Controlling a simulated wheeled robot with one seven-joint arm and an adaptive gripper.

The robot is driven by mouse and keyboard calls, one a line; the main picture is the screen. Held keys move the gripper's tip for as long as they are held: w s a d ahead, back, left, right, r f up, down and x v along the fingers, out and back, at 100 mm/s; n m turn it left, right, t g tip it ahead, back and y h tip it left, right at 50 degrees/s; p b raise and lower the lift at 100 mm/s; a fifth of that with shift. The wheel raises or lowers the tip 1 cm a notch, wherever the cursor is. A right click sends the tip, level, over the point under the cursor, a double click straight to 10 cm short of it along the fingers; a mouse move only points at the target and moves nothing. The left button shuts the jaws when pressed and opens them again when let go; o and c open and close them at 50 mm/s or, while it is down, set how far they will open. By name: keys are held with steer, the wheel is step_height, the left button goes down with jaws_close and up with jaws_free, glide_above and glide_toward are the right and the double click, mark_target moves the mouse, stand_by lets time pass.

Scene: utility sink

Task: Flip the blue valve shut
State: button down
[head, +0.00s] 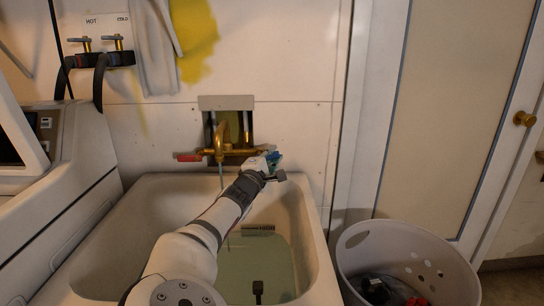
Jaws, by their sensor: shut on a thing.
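The blue valve (274,158) is a small blue handle on the right end of the brass faucet (221,143) above the sink. My gripper (278,170) is at this handle, shut on it, and hides part of it. A red handle (188,157) sticks out to the left on the other end of the faucet. The exact angle of the blue handle is hard to tell behind my gripper.
The sink (150,195) lies below my arm, with greenish water and dark items in it. A white laundry basket (460,275) stands at right and a washing machine (75,150) at left. Hot and cold taps (102,43) are on the wall. A door (450,110) is at right.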

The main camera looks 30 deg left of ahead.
steer(key=m+b, duration=0.1)
steer(key=f+m+g+b, duration=0.1)
steer(key=b, duration=0.1)
steer(key=shift+m, duration=0.3)
steer(key=c, duration=1.5)
jaws_free()
steer(key=shift+r, duration=0.15)
step_height(320, 180, up, 9)
steer(key=shift+r, duration=0.4)
